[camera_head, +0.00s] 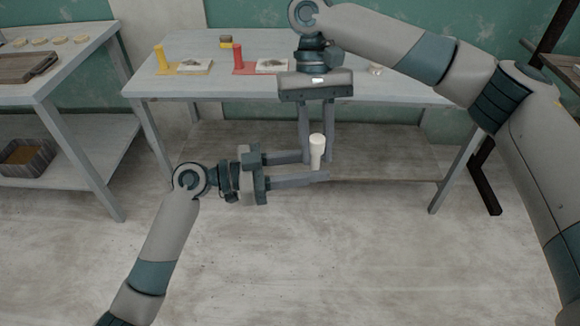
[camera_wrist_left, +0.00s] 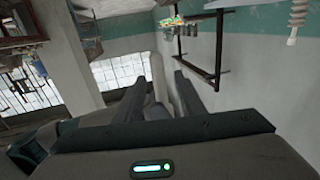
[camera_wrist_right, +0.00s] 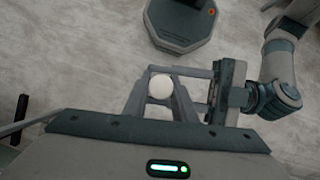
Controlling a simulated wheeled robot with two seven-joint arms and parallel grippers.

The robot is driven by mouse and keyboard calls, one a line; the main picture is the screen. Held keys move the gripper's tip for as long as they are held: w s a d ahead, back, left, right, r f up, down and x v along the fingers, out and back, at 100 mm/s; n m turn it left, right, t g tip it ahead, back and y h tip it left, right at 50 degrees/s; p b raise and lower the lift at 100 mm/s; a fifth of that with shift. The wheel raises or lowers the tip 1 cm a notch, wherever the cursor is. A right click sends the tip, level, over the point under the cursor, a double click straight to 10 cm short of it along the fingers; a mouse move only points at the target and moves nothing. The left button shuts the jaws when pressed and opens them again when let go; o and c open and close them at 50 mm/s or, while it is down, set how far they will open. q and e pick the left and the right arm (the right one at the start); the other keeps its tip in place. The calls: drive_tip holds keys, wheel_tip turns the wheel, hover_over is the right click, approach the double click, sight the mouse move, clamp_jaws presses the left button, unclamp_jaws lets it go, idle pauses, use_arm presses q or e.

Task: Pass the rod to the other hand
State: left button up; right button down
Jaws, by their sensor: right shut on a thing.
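The rod (camera_head: 317,150) is pale, short and upright in the head view, with a wider top. My right gripper (camera_head: 317,160) reaches down from the back and is shut on it. My left gripper (camera_head: 318,168) comes in from the left, its two fingers open on either side of the rod's lower part. In the left wrist view, the rod (camera_wrist_left: 158,88) stands between the left fingers, with gaps visible. In the right wrist view, the rod's round end (camera_wrist_right: 160,87) shows between the right fingers. The rod's lower end is partly hidden by the left fingers.
A worktable (camera_head: 400,90) stands behind the grippers, holding a yellow stand (camera_head: 161,60), a red stand (camera_head: 239,60) and small tiles. A second table (camera_head: 75,65) with a wooden board (camera_head: 25,66) is at left. The floor in front is clear.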

use_arm(q)
drive_tip(key=shift+x, duration=2.4)
clamp_jaws()
use_arm(e)
drive_tip(key=c, duration=1.4)
unclamp_jaws()
drive_tip(key=shift+r, duration=0.15)
drive_tip(key=v, duration=1.1)
drive_tip(key=shift+w+a+r, duration=0.1)
drive_tip(key=shift+w+r, duration=0.05)
drive_tip(key=shift+r, duration=0.2)
